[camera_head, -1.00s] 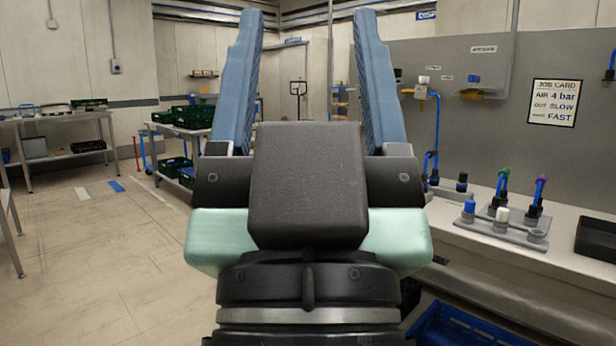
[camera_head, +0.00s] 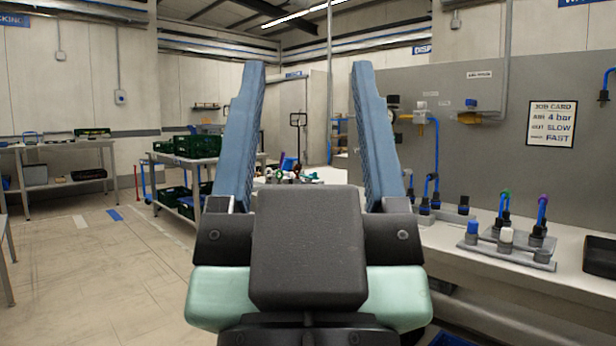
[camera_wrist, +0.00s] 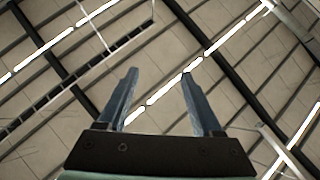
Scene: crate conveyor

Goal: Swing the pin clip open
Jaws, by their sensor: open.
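My gripper (camera_head: 306,135) stands upright in the middle of the head view, its two blue fingers wide apart with nothing between them. It also shows in the wrist view (camera_wrist: 157,75), open and empty, pointing at the ceiling. I cannot make out a pin clip in either view. Pneumatic fittings with blue hoses stand on the bench at the right, among them a grey block (camera_head: 505,245) with blue and white caps. My gripper is apart from all of them.
A white bench (camera_head: 470,285) with a grey back panel (camera_head: 465,165) runs along the right. A job card (camera_head: 552,123) hangs on the panel. A table with green crates (camera_head: 197,147) stands at the back left. The floor at the left is clear.

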